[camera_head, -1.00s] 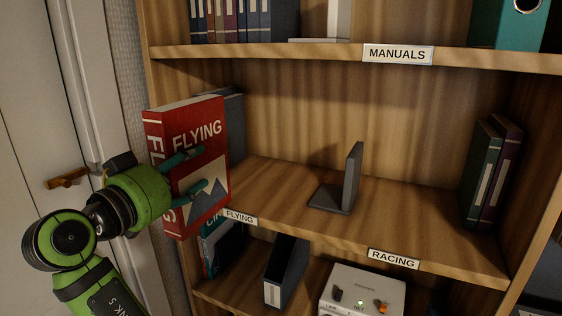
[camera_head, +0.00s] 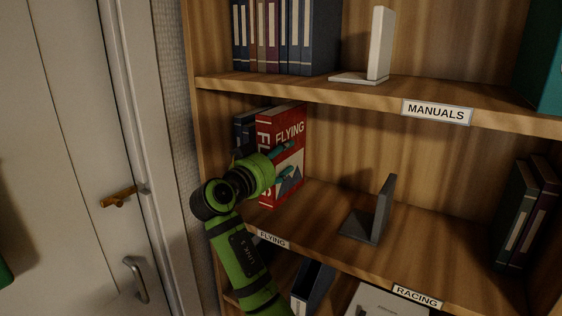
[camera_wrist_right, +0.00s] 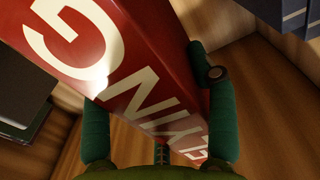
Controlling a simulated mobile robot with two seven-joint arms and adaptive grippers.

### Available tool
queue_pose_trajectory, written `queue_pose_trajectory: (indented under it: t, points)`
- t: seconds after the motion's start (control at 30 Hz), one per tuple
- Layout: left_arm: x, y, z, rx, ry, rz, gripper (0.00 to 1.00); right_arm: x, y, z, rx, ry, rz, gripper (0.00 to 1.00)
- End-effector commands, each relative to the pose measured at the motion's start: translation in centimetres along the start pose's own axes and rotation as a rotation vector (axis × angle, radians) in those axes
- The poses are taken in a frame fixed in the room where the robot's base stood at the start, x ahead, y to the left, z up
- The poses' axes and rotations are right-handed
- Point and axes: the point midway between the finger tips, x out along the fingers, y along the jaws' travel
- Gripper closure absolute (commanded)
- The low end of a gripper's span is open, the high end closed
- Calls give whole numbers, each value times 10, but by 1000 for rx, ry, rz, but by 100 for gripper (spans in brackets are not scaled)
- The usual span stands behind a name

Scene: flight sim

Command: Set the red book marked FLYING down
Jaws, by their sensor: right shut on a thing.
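The red book marked FLYING (camera_head: 289,133) is upright at the left end of the middle shelf (camera_head: 325,205), above the FLYING label (camera_head: 272,239). Its spine and cover show in the head view. My right gripper (camera_head: 283,161) is shut on the book, with its teal fingers over the cover and spine sides. In the wrist view the red spine (camera_wrist_right: 130,75) runs between the two fingers (camera_wrist_right: 160,110). Whether the book's bottom touches the shelf I cannot tell. My left gripper is not in view.
A dark blue binder (camera_head: 243,127) stands beside and behind the book at the left. A grey bookend (camera_head: 381,210) stands to the right, with clear shelf between. Dark binders (camera_head: 521,215) stand at the far right. The MANUALS shelf (camera_head: 370,92) is above.

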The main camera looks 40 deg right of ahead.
Motion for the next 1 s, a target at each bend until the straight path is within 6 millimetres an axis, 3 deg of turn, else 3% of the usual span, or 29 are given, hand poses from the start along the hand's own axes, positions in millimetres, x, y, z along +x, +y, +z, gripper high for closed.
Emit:
queue_pose_trajectory:
  t: [0.13,0.33,0.77,0.8,0.83,1.0]
  points:
    - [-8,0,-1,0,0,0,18,6,0,1,-1,3,-1,97]
    - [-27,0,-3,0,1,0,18,6,0,26,-4,4,-1,97]
    - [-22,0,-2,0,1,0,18,6,0,38,3,4,-1,97]
    - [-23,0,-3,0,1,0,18,6,0,38,0,-1,0,26]
    - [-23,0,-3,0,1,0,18,6,0,38,0,-1,-1,18]
    - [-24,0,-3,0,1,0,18,6,0,38,0,-1,-1,18]
